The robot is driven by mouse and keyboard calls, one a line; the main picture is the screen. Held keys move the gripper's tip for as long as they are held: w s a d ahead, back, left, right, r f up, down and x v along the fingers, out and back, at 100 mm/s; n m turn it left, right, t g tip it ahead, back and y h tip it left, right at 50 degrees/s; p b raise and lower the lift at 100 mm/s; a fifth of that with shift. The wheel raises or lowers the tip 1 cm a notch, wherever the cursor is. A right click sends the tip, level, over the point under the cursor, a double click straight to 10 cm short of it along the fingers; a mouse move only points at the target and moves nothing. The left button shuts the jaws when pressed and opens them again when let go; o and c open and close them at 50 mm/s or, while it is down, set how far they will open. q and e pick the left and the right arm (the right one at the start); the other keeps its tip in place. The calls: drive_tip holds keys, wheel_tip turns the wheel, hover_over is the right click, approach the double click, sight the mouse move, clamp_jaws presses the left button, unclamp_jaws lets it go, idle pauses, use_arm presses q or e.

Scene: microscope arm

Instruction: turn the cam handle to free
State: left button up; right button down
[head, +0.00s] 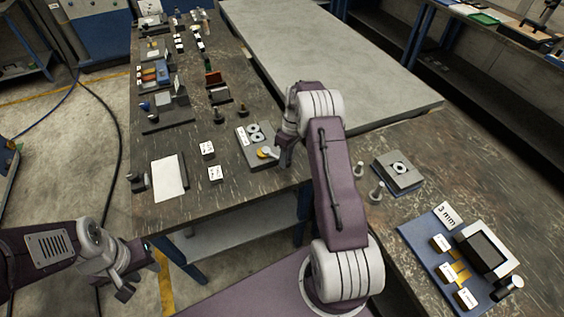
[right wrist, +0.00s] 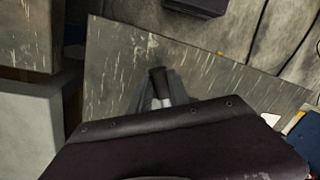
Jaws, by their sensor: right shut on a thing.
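The cam handle (head: 270,152) is a light lever beside a yellow disc, on a dark grey plate (head: 242,139) with two round black-and-white discs. My right gripper (head: 281,159) is at the lever's right end, and its arm partly hides that side of the plate. In the right wrist view its jaws (right wrist: 164,95) are closed around a short post with a dark top (right wrist: 157,76), which I take to be the handle's end. The exact contact is hidden in the head view. My left gripper (head: 134,279) hangs empty off the bench's near left, its fingers apart.
The worn bench (head: 230,185) holds white label blocks (head: 207,148), a white sheet (head: 169,178) and several small fixtures at the back left. A grey block with a round centre (head: 399,170), two posts (head: 376,192) and a blue mat (head: 425,245) lie at the right.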

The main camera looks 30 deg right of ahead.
drive_tip(key=shift+w+d+n, duration=0.5)
drive_tip(key=shift+d+n, duration=0.25)
drive_tip(key=shift+n, duration=0.25)
drive_tip(key=c, duration=1.2)
unclamp_jaws()
drive_tip(key=shift+c, duration=0.2)
wheel_tip(320, 180, up, 9)
drive_tip(key=d, duration=0.1)
drive_tip(key=shift+w+d, duration=0.25)
drive_tip(key=shift+w, duration=0.2)
drive_tip(key=shift+a, duration=0.1)
